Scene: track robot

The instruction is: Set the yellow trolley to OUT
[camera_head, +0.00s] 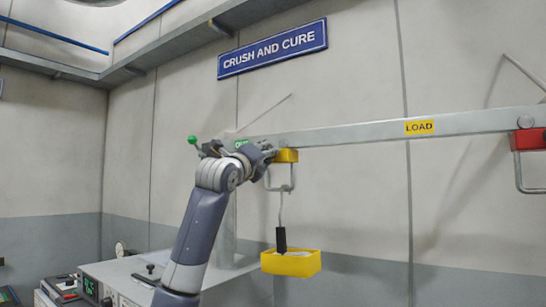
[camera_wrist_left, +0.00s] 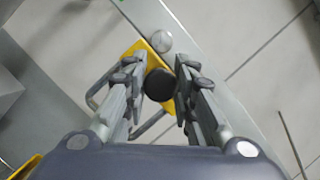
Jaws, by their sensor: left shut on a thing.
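The yellow trolley (camera_head: 288,155) hangs on the grey overhead rail (camera_head: 350,134), just right of the green OUT label (camera_head: 241,143). The label is partly hidden by my gripper. My left gripper (camera_head: 264,156) is at the trolley's left front. In the left wrist view, its fingers (camera_wrist_left: 164,80) are shut on a round black knob (camera_wrist_left: 158,86) on the yellow trolley (camera_wrist_left: 134,50). A grey hook frame hangs below the trolley, with a rod, a black grip (camera_head: 281,240) and a yellow tray (camera_head: 291,263). My right gripper is not in view.
A yellow LOAD label (camera_head: 419,127) is on the rail to the right. A red trolley (camera_head: 527,139) hangs at the right edge. A blue CRUSH AND CURE sign (camera_head: 273,48) is on the wall. A grey bench (camera_head: 118,275) with instruments stands at lower left.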

